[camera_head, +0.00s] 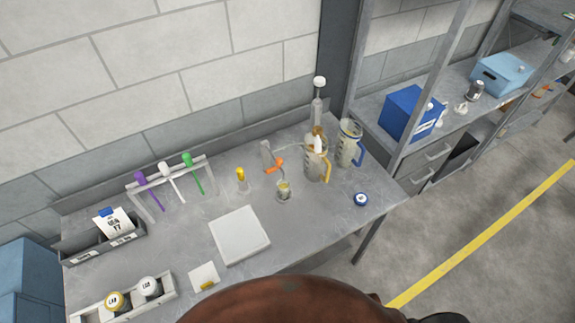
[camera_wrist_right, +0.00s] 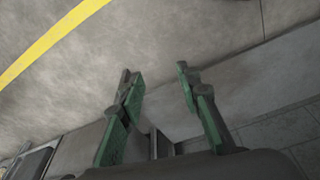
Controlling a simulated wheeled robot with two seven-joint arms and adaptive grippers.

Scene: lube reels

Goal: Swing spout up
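On the grey bench, a clear jug with a yellow handle (camera_head: 316,163) stands toward the right end. A thin pale spout (camera_head: 289,149) seems to reach left from its top; its exact angle is too small to tell. A second clear jug with a blue handle (camera_head: 348,146) stands to its right. A small glass cup (camera_head: 284,190) stands in front and left of the yellow-handled jug. My right gripper (camera_wrist_right: 156,72) is open and empty in the right wrist view, above bare floor, with no jug in that view. My left gripper is not in view.
A tall bottle (camera_head: 317,103) stands behind the jugs. An orange-handled item (camera_head: 273,164) and a yellow-capped vial (camera_head: 242,179) are to the left. A white plate (camera_head: 239,236) and a tube rack (camera_head: 171,176) lie farther left. A shelf with a blue box (camera_head: 405,112) stands right.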

